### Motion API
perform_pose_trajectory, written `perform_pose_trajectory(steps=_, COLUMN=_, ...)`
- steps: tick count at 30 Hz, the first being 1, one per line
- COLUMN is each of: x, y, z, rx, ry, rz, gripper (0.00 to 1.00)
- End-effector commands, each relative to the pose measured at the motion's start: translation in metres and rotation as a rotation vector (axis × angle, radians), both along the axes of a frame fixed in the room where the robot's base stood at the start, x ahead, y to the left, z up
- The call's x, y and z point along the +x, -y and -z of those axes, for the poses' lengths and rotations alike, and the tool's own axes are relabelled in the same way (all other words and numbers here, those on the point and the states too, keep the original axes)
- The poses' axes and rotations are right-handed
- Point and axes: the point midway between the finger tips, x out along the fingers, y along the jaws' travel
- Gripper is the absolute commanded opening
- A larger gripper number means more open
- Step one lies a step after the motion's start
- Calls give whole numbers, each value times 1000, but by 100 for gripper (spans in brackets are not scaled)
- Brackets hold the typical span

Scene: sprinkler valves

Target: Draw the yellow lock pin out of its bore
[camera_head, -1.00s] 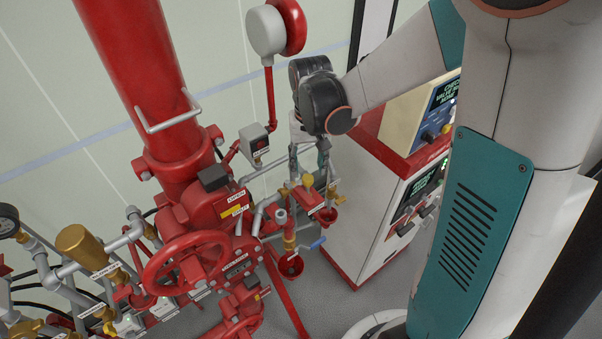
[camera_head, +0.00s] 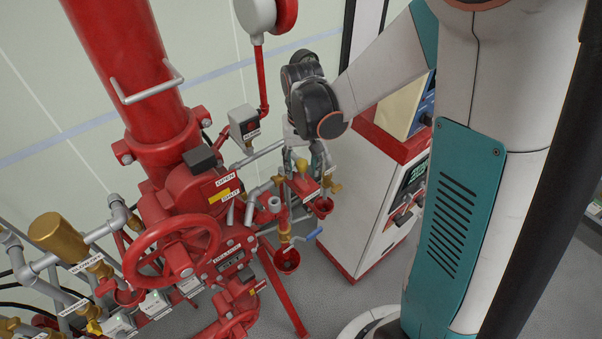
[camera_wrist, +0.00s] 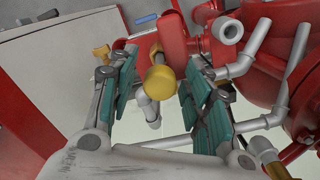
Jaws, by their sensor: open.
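The yellow lock pin shows a round yellow knob (camera_wrist: 160,80) in the wrist view, in the gap between my two teal fingers. In the head view its yellow top (camera_head: 302,166) shows just below my wrist, at the small red valve fitting (camera_head: 303,186). My gripper (camera_wrist: 157,62) is open, with one finger on each side of the knob and visible gaps to both. In the head view my gripper (camera_head: 308,156) is partly hidden under the dark wrist joint. The pin's bore is hidden behind the knob.
Grey pipes (camera_wrist: 235,70) and a red valve body (camera_wrist: 290,60) crowd the right side of the wrist view.

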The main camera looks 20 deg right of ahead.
Motion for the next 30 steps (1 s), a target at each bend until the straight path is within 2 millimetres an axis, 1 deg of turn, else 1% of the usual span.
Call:
perform_pose_trajectory(steps=1, x=0, y=0, z=0, rx=0, ry=0, rz=0, gripper=45)
perform_pose_trajectory(steps=2, x=0, y=0, z=0, rx=0, ry=0, rz=0, gripper=40)
perform_pose_trajectory(steps=3, x=0, y=0, z=0, rx=0, ry=0, rz=0, gripper=31)
perform_pose_trajectory(steps=5, x=0, y=0, z=0, rx=0, ry=0, rz=0, gripper=18)
perform_pose_trajectory(steps=6, x=0, y=0, z=0, rx=0, ry=0, rz=0, gripper=9)
perform_pose_trajectory(steps=7, x=0, y=0, z=0, rx=0, ry=0, rz=0, gripper=2)
perform_pose_trajectory(steps=8, x=0, y=0, z=0, rx=0, ry=0, rz=0, gripper=0)
perform_pose_trajectory(steps=16, x=0, y=0, z=-2, rx=0, ry=0, rz=0, gripper=0)
perform_pose_trajectory(steps=30, x=0, y=0, z=-15, rx=0, ry=0, rz=0, gripper=0)
